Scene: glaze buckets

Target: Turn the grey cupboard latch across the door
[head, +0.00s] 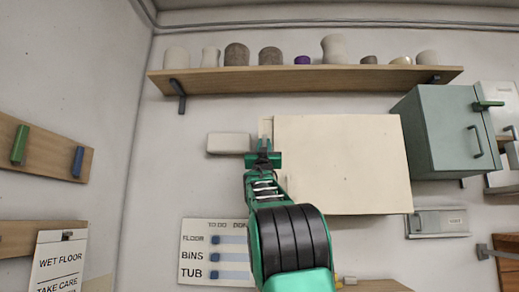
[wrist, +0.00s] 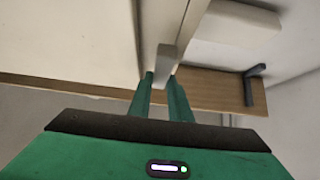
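The cream cupboard (head: 345,165) hangs on the wall under the long shelf, with its door facing me. The grey latch (wrist: 166,55) is a small block at the cupboard's edge in the wrist view. In the head view my gripper largely covers it at the cupboard's upper left edge, so its angle is hard to read. My gripper (head: 264,146) is raised to that edge. In the wrist view its two green fingers (wrist: 160,76) are apart, with the end of the latch at their tips. I cannot tell whether they touch it.
A wooden shelf (head: 300,81) with several pots runs above. A pale block (head: 229,143) is on the wall just left of my gripper. A grey-green cabinet (head: 440,135) stands close on the right. A chart (head: 205,258) hangs below left.

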